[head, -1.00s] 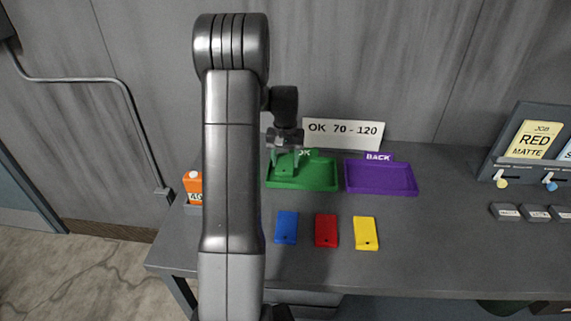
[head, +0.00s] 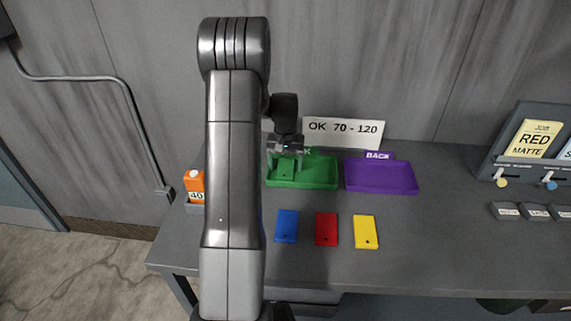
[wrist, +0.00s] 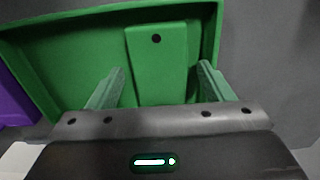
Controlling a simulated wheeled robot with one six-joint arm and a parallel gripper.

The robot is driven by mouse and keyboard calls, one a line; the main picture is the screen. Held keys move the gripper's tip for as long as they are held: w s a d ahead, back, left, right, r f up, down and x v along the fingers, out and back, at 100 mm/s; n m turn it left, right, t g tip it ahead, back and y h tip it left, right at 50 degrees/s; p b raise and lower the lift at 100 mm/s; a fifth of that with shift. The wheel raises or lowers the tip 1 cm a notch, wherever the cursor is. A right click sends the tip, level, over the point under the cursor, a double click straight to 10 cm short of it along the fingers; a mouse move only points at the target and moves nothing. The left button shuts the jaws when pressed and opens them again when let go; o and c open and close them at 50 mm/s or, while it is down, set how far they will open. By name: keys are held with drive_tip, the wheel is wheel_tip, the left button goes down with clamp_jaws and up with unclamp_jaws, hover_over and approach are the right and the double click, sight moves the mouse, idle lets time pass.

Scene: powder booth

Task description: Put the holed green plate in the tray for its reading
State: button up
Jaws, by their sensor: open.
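The holed green plate (wrist: 157,68) lies in the green tray (wrist: 55,62), with its dark hole toward the top of the wrist view. In the head view the plate (head: 286,168) shows at the left of the green tray (head: 322,174), which is marked OK, partly covered by my gripper. My gripper (wrist: 160,82) is open, its fingers apart on either side of the plate's near end and clear of it. In the head view my gripper (head: 286,158) is over the tray's left part. A sign (head: 343,132) behind reads "OK 70 - 120".
A purple BACK tray (head: 381,177) stands to the right, empty. Blue (head: 287,226), red (head: 326,229) and yellow (head: 366,231) plates lie in front. An orange device (head: 194,185) reading 40 is at the left. A RED MATTE card (head: 534,139) stands at the right.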

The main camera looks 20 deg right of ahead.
sight(285, 167)
wheel_tip(285, 167, up, 12)
drive_tip(key=b, duration=0.1)
drive_tip(key=shift+b, duration=0.35)
